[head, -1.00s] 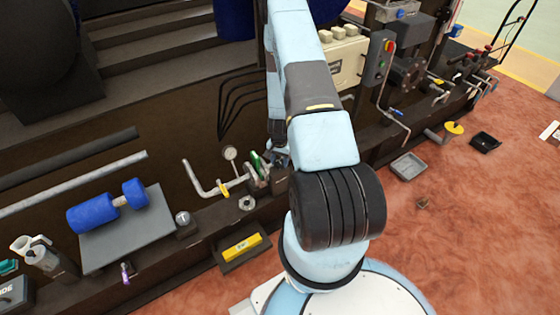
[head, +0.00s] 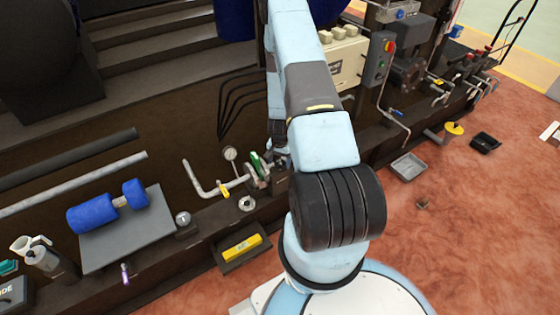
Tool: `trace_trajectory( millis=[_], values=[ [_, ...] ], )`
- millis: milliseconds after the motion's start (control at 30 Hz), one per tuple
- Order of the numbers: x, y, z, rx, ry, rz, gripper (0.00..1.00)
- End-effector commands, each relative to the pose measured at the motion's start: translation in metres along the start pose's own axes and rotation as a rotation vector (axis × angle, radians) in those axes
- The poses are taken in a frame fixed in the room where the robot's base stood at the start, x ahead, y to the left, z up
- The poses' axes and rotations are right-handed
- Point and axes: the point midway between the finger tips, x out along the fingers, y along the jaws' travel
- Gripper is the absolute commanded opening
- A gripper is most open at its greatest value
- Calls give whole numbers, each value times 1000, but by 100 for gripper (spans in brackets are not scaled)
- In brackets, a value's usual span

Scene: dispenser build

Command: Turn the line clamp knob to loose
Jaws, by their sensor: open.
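My gripper (head: 279,158) is at the small valve and clamp assembly (head: 258,172) on the dark machine ledge, mostly hidden behind my own arm. The little of it that shows is small and dark. A green part (head: 257,160) stands on the assembly, just left of my gripper. I cannot tell which part is the line clamp knob or how it is turned. Whether my gripper touches anything there is hidden.
A pressure gauge (head: 230,154) and a bent pipe with a yellow handle (head: 222,190) stand left of the assembly. A yellow block (head: 242,247) lies in a dark tray in front.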

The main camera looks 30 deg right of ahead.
Motion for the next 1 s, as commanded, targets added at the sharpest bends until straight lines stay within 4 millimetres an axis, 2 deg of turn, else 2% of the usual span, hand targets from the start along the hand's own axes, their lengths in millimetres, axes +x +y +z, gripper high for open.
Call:
trace_trajectory(
  millis=[167, 333, 1000],
  values=[
    [-2, 0, 0, 0, -1, 0, 76],
    [-15, 0, 0, 0, 0, 0, 76],
    [-116, -1, 0, -1, 0, 0, 76]
  ],
)
